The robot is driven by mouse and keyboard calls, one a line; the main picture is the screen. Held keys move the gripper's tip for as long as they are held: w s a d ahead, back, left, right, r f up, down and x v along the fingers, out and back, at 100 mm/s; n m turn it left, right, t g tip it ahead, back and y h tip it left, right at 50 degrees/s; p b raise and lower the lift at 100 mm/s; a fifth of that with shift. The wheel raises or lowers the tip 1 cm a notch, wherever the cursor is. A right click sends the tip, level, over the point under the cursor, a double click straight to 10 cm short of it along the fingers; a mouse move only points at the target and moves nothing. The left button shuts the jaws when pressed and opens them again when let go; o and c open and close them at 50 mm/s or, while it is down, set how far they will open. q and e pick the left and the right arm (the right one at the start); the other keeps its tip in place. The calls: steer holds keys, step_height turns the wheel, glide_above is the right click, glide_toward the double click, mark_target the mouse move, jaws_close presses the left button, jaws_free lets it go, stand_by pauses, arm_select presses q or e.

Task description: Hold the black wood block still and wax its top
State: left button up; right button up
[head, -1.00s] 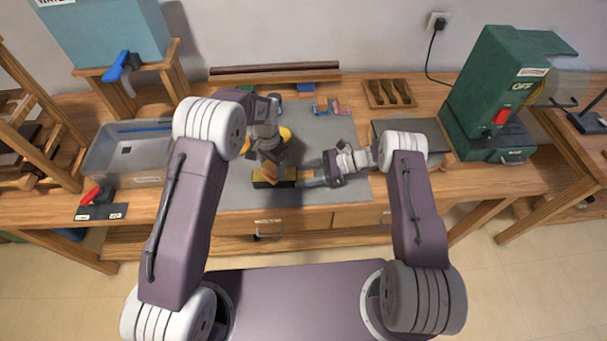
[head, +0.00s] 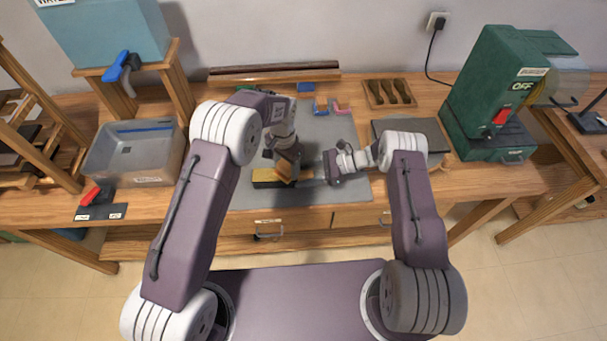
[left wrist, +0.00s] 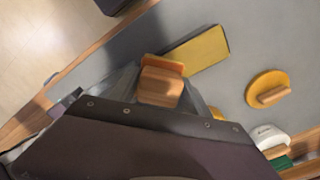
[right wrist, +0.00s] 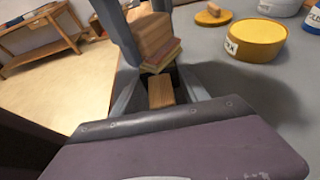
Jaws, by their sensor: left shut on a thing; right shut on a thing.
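The block (head: 267,178) lies on the grey mat, with dark sides and a yellow top; the yellow top also shows in the left wrist view (left wrist: 200,50). My left gripper (head: 287,167) is shut on a wooden-handled pad (left wrist: 161,84), whose orange face is at the block's right part; I cannot tell whether it presses on the top. In the right wrist view the pad (right wrist: 152,38) hangs just beyond my fingers, tilted. My right gripper (head: 312,181) is shut on the block's right end, which shows as bare wood between the fingers (right wrist: 161,92).
A yellow round pad with a wooden handle (left wrist: 268,90) lies on the mat, near a yellow tin (right wrist: 258,40). A grey bin (head: 135,155) stands left and a green machine (head: 500,95) right.

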arm_select(q)
step_height(320, 180, up, 7)
steer(key=shift+f, duration=0.1)
arm_select(e)
steer(key=o, duration=1.6)
steer(key=shift+o, duration=0.2)
arm_select(q)
step_height(320, 180, down, 2)
steer(key=shift+f+b, duration=0.2)
steer(key=shift+b, duration=1)
arm_select(e)
steer(key=v, duration=1)
steer(key=shift+d+r, duration=0.1)
steer(key=shift+d, duration=0.3)
steer(key=shift+d+r, duration=0.3)
steer(key=shift+d, duration=0.2)
